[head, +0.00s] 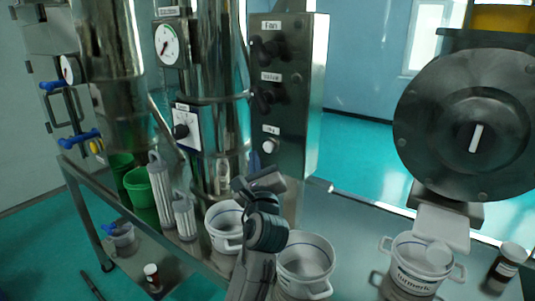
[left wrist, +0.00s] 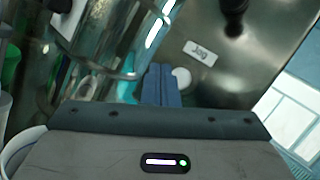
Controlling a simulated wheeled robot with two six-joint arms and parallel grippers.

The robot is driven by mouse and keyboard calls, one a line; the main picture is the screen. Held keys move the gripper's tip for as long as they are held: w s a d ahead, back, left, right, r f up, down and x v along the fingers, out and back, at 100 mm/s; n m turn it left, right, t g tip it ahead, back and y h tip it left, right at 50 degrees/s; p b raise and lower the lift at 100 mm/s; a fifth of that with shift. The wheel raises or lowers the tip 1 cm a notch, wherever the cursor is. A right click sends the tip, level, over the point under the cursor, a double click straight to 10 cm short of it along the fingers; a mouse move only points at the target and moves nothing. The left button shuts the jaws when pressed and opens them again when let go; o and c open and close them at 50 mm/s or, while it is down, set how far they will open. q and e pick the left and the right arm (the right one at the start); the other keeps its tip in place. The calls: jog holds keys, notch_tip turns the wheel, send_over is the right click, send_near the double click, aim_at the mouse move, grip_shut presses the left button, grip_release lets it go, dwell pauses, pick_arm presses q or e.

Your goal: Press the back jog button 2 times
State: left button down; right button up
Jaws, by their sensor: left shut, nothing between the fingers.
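The jog button (head: 270,146) is a round white button low on the steel control panel (head: 297,125), beside a "Jog" label (head: 271,129). In the left wrist view the button (left wrist: 182,77) shows just right of my fingertips, with its label (left wrist: 202,52) above it. My left gripper (head: 255,160) is shut and empty, its blue fingers pointing at the panel, a little below and left of the button in the head view. In the left wrist view the shut fingers (left wrist: 161,84) partly cover the button's left side. I cannot tell the gap in depth.
Black knobs (head: 268,97) sit above the button. Steel columns (head: 215,60) with a gauge (head: 167,44) stand left of the panel. White buckets (head: 305,262) stand on the bench below, and a large dark round housing (head: 468,125) is at right.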

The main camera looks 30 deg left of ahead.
aim_at(269, 147)
pick_arm(q)
jog(key=shift+w, duration=1.15)
dwell(0.9)
jog(key=shift+w+d+r, duration=0.1)
jog(key=shift+w, duration=0.05)
dwell(0.3)
jog(key=shift+w+p, duration=0.25)
jog(key=shift+p, duration=0.1)
dwell(0.3)
